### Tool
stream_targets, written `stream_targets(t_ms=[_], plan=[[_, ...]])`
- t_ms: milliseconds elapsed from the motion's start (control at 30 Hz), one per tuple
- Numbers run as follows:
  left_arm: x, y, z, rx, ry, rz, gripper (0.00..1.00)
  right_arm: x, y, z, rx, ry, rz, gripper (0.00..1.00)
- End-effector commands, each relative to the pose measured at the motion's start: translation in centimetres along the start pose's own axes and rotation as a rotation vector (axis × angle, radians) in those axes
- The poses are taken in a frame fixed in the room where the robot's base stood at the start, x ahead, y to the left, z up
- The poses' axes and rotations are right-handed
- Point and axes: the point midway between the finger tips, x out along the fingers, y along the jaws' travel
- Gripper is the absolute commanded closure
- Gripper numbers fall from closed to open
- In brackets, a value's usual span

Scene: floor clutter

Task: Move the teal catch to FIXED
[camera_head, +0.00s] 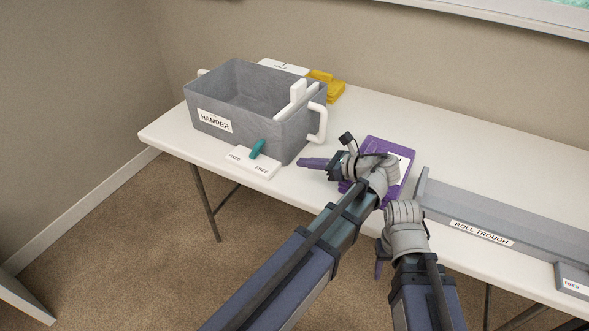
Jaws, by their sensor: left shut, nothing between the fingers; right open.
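The teal catch (257,149) stands on a white plate (250,163) at the front of the grey hamper. The plate reads FIXED on its left and FREE on its right. The catch leans up and to the right near the plate's middle; I cannot tell which word it is set to. My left gripper (303,163) is shut and empty, its purple fingers pointing left, to the right of the catch and apart from it. My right gripper (379,269) is open at the table's front edge, pointing down, its fingers partly hidden by its wrist.
A purple labelled board (396,190) lies beneath my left wrist. A long roll trough (500,225) fills the right.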

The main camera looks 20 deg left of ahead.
Motion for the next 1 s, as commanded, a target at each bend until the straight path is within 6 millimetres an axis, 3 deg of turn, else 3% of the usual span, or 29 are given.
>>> stream_targets(t_ms=[367,867,900,1000], plan=[[1.2,-0.1,0.0,0.031,-0.026,0.004,1.0,1.0,-0.1,-0.1,0.0,0.0,0.0,0.5],[10.7,-0.1,0.1,0.03,-0.025,0.005,1.0,4.2,-0.4,-0.3,0.0,0.0,0.0,0.5],[10.8,-0.2,1.2,0.03,-0.025,0.004,1.0,3.1,-0.3,-0.2,0.0,0.0,0.0,0.5],[11.7,-0.2,2.2,0.029,-0.025,0.004,1.0,2.5,-0.2,-0.2,0.0,0.0,0.0,0.5]])
